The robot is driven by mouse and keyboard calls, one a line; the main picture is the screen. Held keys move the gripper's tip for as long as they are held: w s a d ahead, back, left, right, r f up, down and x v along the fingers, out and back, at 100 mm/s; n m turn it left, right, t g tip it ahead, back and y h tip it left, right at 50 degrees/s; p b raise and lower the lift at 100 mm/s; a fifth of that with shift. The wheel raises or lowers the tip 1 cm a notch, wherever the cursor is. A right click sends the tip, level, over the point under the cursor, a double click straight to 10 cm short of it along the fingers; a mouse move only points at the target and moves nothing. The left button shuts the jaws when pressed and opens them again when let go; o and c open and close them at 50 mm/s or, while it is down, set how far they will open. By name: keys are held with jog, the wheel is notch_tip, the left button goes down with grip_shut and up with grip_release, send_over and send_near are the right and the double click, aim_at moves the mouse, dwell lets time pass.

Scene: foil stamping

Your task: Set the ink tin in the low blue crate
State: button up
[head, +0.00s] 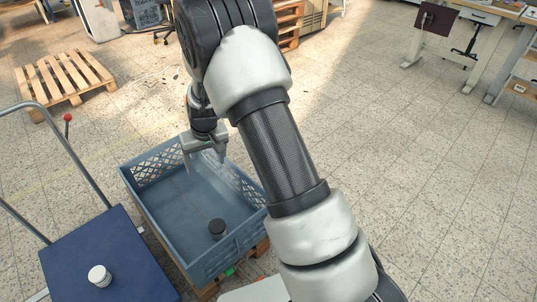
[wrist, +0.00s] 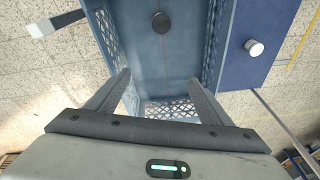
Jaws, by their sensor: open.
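The low blue crate (head: 180,203) stands left of centre in the head view and has lattice panels in its walls. A short dark round tin (head: 217,228), likely the ink tin, stands upright on the crate floor towards the near end. It also shows in the wrist view (wrist: 161,22), with the crate (wrist: 180,62) around it. My gripper (head: 205,164) is open and empty over the far end of the crate, apart from the tin. Both fingers (wrist: 159,75) show in the wrist view with nothing between them.
A blue-topped trolley (head: 105,262) with a metal handle stands left of the crate and carries a white-topped round container (head: 99,275). The crate rests on a wooden pallet (head: 262,247). An empty pallet (head: 62,78) lies at the back left. The tiled floor on the right is clear.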

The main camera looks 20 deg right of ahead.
jog(key=s+d+r, duration=0.1)
jog(key=s+r, duration=0.3)
jog(key=r, duration=0.3)
jog(key=s+d+r+t, duration=0.15)
jog(key=s+r, duration=0.25)
jog(key=r, duration=0.4)
jog(key=s+d+r, duration=0.2)
jog(key=s+r, duration=0.2)
jog(key=r, duration=0.3)
jog(key=s+d+r, duration=0.2)
jog(key=s+r, duration=0.1)
jog(key=s, duration=0.7)
jog(key=s+d+r+m+t+h, duration=0.1)
jog(key=s+r, duration=0.3)
jog(key=s, duration=0.5)
jog(key=shift+s+d, duration=0.4)
jog(key=shift+d, duration=0.5)
jog(key=shift+t, duration=0.25)
